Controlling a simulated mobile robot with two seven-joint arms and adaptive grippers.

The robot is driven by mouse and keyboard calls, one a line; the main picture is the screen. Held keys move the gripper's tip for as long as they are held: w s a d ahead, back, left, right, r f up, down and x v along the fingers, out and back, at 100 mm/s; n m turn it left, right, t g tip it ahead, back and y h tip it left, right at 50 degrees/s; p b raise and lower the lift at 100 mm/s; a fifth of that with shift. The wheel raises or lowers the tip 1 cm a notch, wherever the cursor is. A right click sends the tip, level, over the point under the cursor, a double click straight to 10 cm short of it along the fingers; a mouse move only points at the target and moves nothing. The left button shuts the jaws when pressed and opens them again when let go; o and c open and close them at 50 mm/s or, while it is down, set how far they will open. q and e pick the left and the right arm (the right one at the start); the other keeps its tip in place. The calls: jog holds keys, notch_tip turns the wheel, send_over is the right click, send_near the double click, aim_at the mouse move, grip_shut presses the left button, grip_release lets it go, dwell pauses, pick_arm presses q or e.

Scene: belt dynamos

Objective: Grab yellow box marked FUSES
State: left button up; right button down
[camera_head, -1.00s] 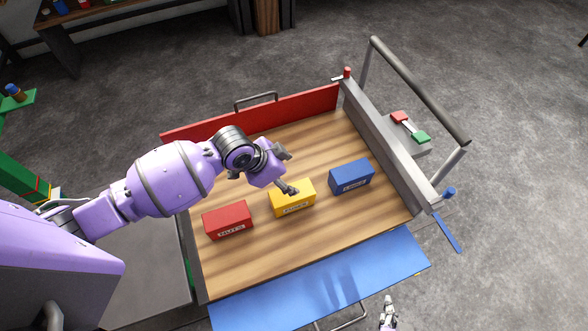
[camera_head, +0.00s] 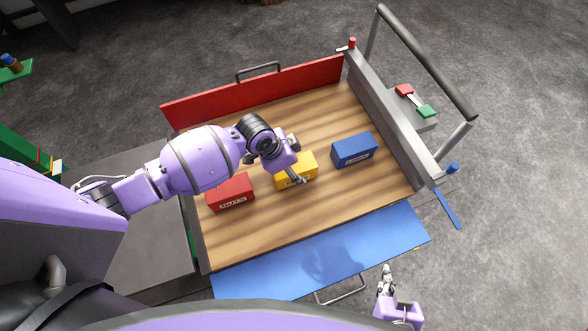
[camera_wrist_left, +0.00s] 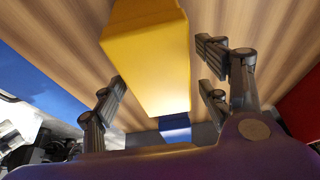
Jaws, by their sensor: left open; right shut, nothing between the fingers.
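The yellow box (camera_head: 309,163) stands on the wooden bed between a red box and a blue box. My left gripper (camera_head: 296,162) is over it and hides part of it, including most of its label. In the left wrist view the yellow box (camera_wrist_left: 150,60) lies between the lines of the open fingers (camera_wrist_left: 163,80), with fingers on both sides. I cannot tell whether they touch it. My right gripper (camera_head: 386,280) is shut and empty, low in the head view, outside the blue flap.
The red box (camera_head: 231,193), marked NUTS, is left of the yellow box; the blue box (camera_head: 354,150) is right. A red side panel (camera_head: 270,95), a blue flap (camera_head: 320,262) and a grey end wall (camera_head: 392,120) with a handle bound the wooden bed. The bed's front is clear.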

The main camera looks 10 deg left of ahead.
pick_arm(q)
jog(key=shift+f, duration=0.2)
dwell(0.5)
jog(key=c, duration=1.6)
jog(key=shift+w, duration=0.1)
grip_shut()
jog(key=shift+r, duration=0.1)
